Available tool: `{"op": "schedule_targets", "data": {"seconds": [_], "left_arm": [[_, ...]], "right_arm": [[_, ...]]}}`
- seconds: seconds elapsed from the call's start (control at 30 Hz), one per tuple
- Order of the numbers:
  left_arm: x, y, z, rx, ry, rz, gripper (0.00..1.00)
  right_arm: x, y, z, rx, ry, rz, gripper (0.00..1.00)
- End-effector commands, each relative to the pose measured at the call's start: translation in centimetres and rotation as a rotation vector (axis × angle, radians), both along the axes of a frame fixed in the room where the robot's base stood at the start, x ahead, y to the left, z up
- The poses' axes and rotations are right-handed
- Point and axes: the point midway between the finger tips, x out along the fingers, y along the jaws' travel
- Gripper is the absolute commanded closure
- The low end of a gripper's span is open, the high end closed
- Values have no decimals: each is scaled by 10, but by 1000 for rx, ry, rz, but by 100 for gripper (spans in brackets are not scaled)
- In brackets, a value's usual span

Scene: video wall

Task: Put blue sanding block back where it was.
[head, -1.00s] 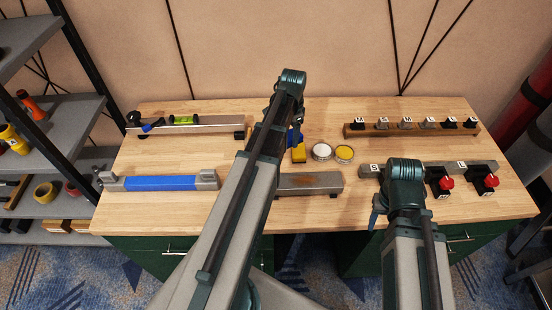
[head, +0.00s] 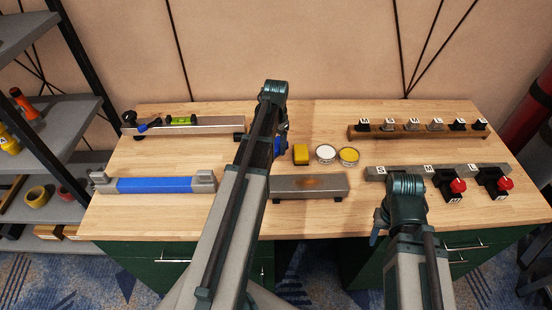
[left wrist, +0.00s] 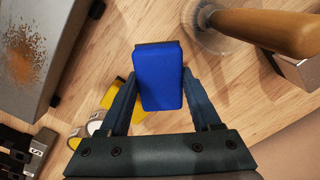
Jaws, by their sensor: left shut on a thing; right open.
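The blue sanding block (left wrist: 159,78) is between the fingers of my left gripper (left wrist: 158,98) in the left wrist view, and the gripper is shut on it over the wooden workbench (head: 330,225). In the head view my left arm mostly hides this gripper (head: 279,143) and the block. The gripper is just left of a yellow block (head: 301,154), behind the grey plate with a rusty patch (head: 310,187). I cannot tell the block's exact height above the bench. My right gripper (head: 379,226) is open near the front edge, partly hidden by its own wrist.
A white tin (head: 326,153) and a yellow tin (head: 348,156) stand right of the yellow block. A wooden-handled brush (left wrist: 265,28) lies near the held block. A blue bar (head: 155,185) is at left, labelled racks (head: 400,133) at right.

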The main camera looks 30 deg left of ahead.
Motion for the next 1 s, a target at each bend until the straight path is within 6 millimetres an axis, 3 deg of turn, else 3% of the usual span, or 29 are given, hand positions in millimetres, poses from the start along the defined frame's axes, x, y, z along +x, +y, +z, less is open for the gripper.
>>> {"op": "schedule_targets", "data": {"seconds": [0.23, 0.53, 0.97, 1.0], "left_arm": [[0, 0, -7, 0, 0, -1, 80], [0, 0, -41, 0, 0, -1, 80], [0, 0, -43, 0, 0, -1, 80], [0, 0, -42, 0, 0, -1, 30]], "right_arm": [[0, 0, -7, 0, 0, 0, 50], [0, 0, -41, 0, 0, 0, 50], [0, 0, -43, 0, 0, 0, 50], [0, 0, -42, 0, 0, 0, 50]]}}
